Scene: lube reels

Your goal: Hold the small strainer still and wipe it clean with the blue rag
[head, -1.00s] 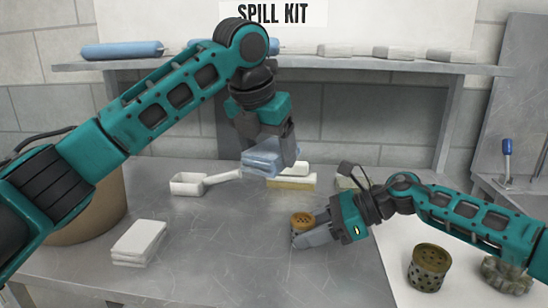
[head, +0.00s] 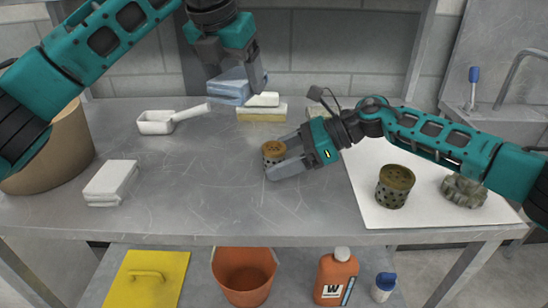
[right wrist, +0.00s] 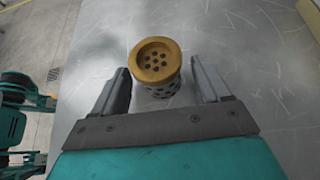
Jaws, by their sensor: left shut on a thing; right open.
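The small strainer (head: 274,152), a perforated grey cylinder with an orange-brown top, stands upright on the metal table. My right gripper (head: 288,160) is open with its fingers on either side of it. In the right wrist view the strainer (right wrist: 156,62) sits between the open fingers (right wrist: 160,82), with gaps at both sides. My left gripper (head: 232,80) is shut on the folded blue rag (head: 230,92) and holds it above the back of the table, behind and left of the strainer. A larger strainer (head: 393,187) stands on the white mat at right.
A white scoop (head: 158,122), a yellowish block with a white top (head: 262,113) and folded white cloths (head: 110,183) lie on the table. A brown bin (head: 55,150) is at left. A toothed metal part (head: 464,190) lies on the white mat (head: 375,160). The table's front middle is clear.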

